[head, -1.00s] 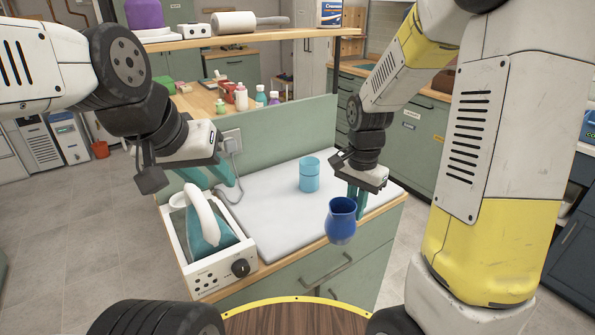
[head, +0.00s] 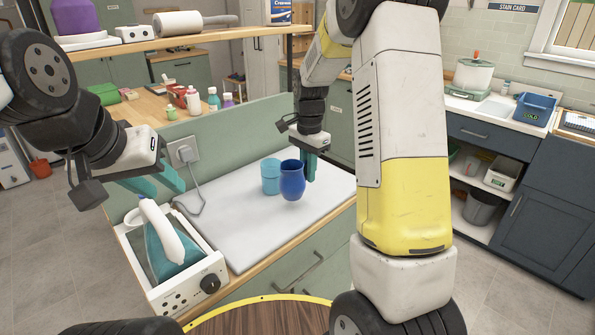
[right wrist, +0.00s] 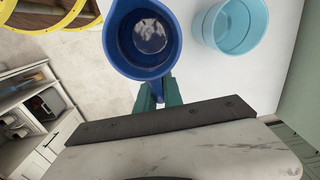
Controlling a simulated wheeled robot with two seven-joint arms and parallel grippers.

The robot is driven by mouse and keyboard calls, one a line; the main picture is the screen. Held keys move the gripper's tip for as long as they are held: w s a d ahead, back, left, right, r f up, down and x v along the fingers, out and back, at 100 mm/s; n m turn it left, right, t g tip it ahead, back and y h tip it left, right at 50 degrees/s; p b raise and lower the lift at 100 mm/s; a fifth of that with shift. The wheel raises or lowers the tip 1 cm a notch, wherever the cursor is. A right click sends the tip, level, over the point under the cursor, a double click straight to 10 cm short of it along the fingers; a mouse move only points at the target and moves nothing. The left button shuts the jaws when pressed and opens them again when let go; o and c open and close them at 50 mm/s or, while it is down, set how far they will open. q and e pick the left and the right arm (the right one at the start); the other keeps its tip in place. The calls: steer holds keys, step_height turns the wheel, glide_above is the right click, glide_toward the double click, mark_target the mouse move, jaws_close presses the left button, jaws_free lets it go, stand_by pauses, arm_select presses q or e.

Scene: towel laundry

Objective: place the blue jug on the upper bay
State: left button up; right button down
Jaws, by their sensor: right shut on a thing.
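The blue jug (head: 292,182) is upright in my right gripper (head: 310,165), whose teal fingers are shut on its handle side. In the right wrist view the jug (right wrist: 143,40) shows its open mouth and looks empty. It appears held above the white worktop, beside the light blue cup (head: 270,178). An open dark blue cabinet at the right has an upper bay (head: 474,165) and a lower bay (head: 462,212); whether this is the task's bay I cannot tell. My left gripper (head: 160,182) is open and empty near the iron.
The white worktop (head: 235,222) is mostly clear. A white box with an iron (head: 168,245) stands at its left end. A white bin (head: 501,174) sits in the cabinet's upper bay and a grey bucket (head: 483,208) below. My right arm partly hides the cabinet's left side.

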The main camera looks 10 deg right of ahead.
steer(key=shift+w+f, duration=0.1)
steer(key=shift+w, duration=0.7)
steer(key=shift+f, duration=1.7)
steer(key=shift+f, duration=0.1)
steer(key=c, duration=1.5)
jaws_free()
steer(key=shift+s+f, duration=0.1)
